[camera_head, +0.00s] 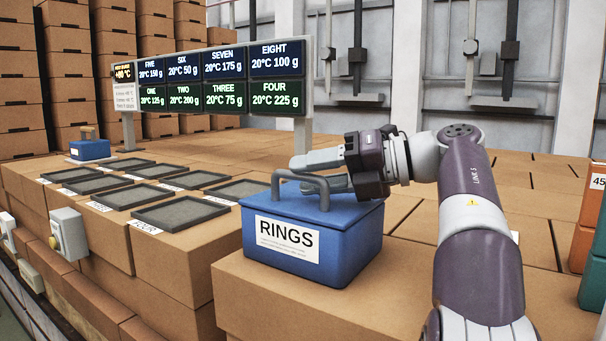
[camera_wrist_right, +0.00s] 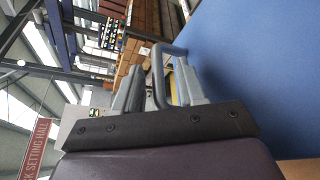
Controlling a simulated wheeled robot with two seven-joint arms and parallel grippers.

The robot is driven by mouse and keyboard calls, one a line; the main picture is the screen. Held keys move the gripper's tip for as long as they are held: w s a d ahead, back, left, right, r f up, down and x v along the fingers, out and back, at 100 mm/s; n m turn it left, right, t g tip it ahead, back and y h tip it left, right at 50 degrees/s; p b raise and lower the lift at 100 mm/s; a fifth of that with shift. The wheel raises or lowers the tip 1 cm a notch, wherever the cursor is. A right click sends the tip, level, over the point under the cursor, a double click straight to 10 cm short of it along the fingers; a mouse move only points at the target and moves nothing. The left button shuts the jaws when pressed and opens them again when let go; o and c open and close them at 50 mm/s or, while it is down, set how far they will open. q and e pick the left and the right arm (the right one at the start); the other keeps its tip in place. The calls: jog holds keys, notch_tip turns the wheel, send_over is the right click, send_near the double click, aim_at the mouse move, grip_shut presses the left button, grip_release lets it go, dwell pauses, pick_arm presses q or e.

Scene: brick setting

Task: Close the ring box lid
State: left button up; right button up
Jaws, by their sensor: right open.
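The blue ring box (camera_head: 305,250), with a white RINGS label, stands on brown bricks in the middle of the head view. Its blue lid (camera_head: 262,200) lies flat across the top, with no gap that I can see at the front. A grey handle (camera_head: 323,192) rises from the lid; it also shows in the right wrist view (camera_wrist_right: 158,75). My right gripper (camera_head: 308,174) is open at the handle, with part of the handle between its fingers (camera_wrist_right: 160,88). I cannot tell if they touch. The gripper hides the lid's back. My left gripper is out of view.
Several dark trays (camera_head: 180,214) lie on the bricks to the left. A smaller blue box (camera_head: 90,150) stands behind them. A display board (camera_head: 210,82) rises at the back. Orange and green containers (camera_head: 594,245) stand at the right edge.

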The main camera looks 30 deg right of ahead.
jog(key=p+v, duration=0.2)
jog(key=v, duration=0.9)
jog(key=shift+f, duration=0.1)
